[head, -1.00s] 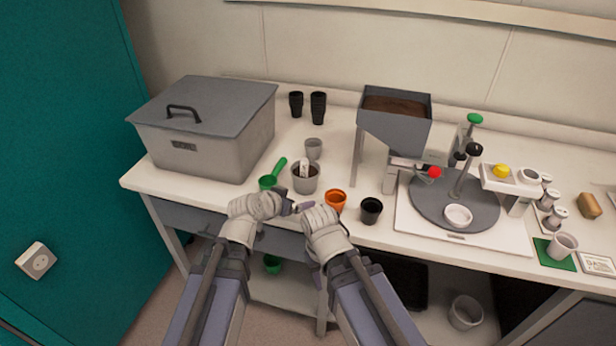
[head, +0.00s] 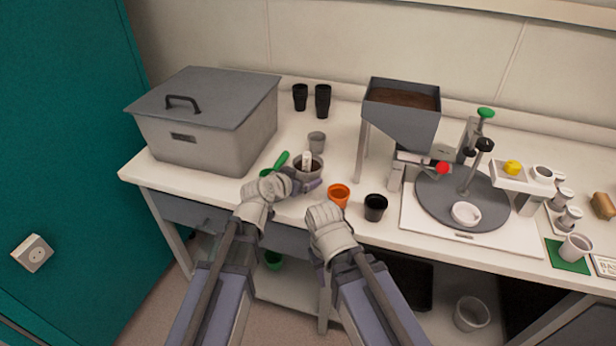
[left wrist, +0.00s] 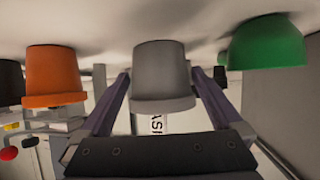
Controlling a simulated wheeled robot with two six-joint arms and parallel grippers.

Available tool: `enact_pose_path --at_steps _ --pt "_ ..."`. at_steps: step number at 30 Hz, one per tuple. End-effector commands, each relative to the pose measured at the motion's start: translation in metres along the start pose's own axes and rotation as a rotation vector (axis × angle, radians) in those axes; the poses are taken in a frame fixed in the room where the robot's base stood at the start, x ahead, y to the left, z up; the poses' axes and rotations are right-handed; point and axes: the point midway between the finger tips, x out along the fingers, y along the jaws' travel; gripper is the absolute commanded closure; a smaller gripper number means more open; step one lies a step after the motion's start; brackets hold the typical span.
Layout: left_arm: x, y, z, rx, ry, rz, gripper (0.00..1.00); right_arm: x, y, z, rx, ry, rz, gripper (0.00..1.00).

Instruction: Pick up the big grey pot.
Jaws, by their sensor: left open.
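In the left wrist view, which is upside down, the pot (left wrist: 163,72) sits between the two fingers. My left gripper (head: 307,182) is open at the pot, with one finger across its front in the head view. I cannot tell whether the fingers touch it. My right gripper's hand (head: 330,229) is in front of the bench edge, to the right of the left one. Its fingers are hidden.
A smaller grey pot (head: 317,141) stands behind. A grey lidded bin (head: 205,145) and soil hopper (head: 400,120) flank the area.

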Motion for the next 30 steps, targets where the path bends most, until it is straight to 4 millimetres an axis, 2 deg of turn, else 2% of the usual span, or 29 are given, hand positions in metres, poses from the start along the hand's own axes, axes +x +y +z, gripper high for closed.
enact_pose_path --at_steps 1,6,14,30 --pt "0.012 -0.001 0.002 0.001 0.0 0.001 0.0 0.008 -0.001 -0.001 0.0 0.0 0.0 0.59" --pt "0.036 0.0 0.002 0.0 0.0 0.002 0.0 0.018 -0.002 -0.001 0.0 0.0 0.0 0.59" --pt "0.036 0.0 0.0 0.0 0.0 0.0 0.0 0.017 -0.002 -0.001 0.0 0.0 0.0 0.59" --pt "0.036 0.0 0.0 0.0 0.0 0.001 0.61 0.018 -0.002 -0.001 0.0 0.0 0.0 0.59"
